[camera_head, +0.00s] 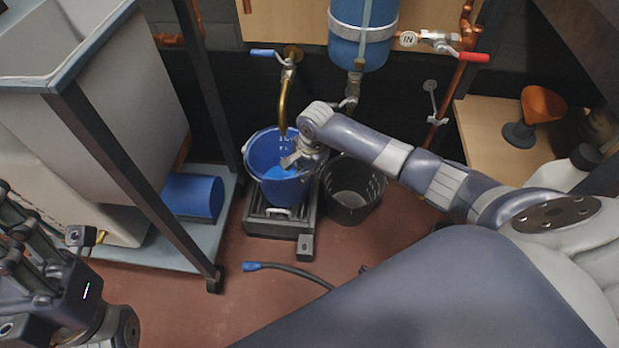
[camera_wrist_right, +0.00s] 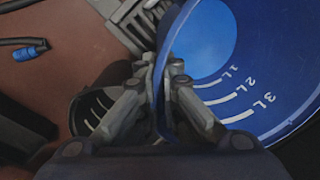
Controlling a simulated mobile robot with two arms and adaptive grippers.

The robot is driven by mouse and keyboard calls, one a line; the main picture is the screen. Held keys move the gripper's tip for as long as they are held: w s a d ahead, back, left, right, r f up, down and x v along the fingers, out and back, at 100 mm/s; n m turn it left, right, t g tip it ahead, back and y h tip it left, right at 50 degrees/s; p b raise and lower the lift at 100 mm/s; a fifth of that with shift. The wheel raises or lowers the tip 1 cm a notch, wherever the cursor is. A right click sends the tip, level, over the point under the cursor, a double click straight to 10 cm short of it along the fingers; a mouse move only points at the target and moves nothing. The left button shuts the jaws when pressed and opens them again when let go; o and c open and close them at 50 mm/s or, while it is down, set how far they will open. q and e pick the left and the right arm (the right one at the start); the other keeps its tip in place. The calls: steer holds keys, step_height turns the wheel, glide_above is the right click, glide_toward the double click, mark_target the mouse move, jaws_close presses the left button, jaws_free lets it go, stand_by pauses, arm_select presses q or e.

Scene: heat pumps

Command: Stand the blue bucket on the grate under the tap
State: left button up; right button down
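The blue bucket (camera_head: 262,148) is upright, over the dark grate (camera_head: 262,226), with its mouth below the brass tap (camera_head: 283,105). I cannot tell whether its base touches the grate. My right gripper (camera_head: 291,159) is at the bucket's right rim. In the right wrist view, the right gripper (camera_wrist_right: 163,75) has one finger on each side of the bucket's wall (camera_wrist_right: 285,90), pinching it. Litre marks and a light blue bottom show inside. My left gripper (camera_head: 45,240) is at the lower left, away from the bucket; its fingertips are unclear.
A black basket (camera_head: 352,190) stands right of the grate. A hose with a blue end (camera_head: 252,266) lies on the red floor. A blue tank (camera_head: 362,35) hangs behind. An orange funnel (camera_head: 541,103) is at the right.

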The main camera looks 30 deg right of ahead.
steer(key=shift+w, duration=0.1)
steer(key=shift+r, duration=0.1)
steer(key=shift+a, duration=0.1)
steer(key=c, duration=1.8)
jaws_free()
steer(key=shift+f, duration=0.25)
steer(key=shift+r, duration=0.1)
